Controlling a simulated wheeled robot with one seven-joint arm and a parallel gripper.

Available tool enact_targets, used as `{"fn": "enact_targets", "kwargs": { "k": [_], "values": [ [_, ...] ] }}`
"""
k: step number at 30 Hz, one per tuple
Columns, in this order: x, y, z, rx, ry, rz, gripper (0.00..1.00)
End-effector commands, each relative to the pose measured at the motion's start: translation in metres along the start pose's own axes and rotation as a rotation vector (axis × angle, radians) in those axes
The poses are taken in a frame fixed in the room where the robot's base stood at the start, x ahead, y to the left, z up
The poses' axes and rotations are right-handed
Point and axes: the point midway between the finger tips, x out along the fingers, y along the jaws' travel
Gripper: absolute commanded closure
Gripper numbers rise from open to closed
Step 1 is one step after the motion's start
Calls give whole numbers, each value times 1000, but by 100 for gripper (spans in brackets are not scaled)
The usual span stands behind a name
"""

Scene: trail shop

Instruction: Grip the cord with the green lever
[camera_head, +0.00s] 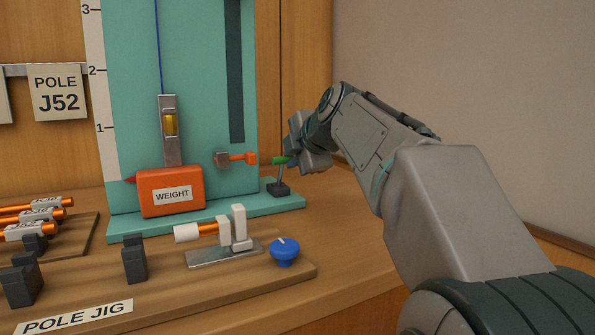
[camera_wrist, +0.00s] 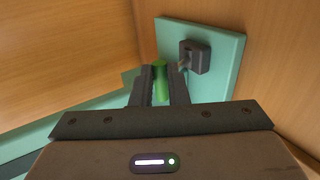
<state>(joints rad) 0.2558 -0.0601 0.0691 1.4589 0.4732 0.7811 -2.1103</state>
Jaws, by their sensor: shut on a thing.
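The green lever (camera_head: 281,161) sticks out to the left of my gripper (camera_head: 297,159), low on the right side of the teal test stand. In the wrist view the green lever (camera_wrist: 160,85) lies between the two dark fingers of my gripper (camera_wrist: 161,83), which is shut on it. A thin dark cord (camera_head: 281,70) runs straight down to a small dark block (camera_head: 279,188) on the teal base. The dark block also shows in the wrist view (camera_wrist: 195,57), to the right of the lever. I cannot tell whether the cord is clamped.
An orange weight (camera_head: 171,192) hangs against the teal board (camera_head: 200,70), under a blue cord. An orange lever (camera_head: 236,158) is close left of the green one. A blue knob (camera_head: 285,252) and pole jig (camera_head: 222,258) stand in front. A wall is at the right.

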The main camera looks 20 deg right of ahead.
Motion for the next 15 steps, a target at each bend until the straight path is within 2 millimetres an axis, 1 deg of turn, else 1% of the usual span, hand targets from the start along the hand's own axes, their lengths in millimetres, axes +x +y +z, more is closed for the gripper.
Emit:
{"fn": "enact_targets", "kwargs": {
  "k": [1, 15],
  "values": [
    [2, -4, -1, -2, 1, 9, 100],
    [-1, -3, -4, -3, 7, 33, 100]
  ]
}}
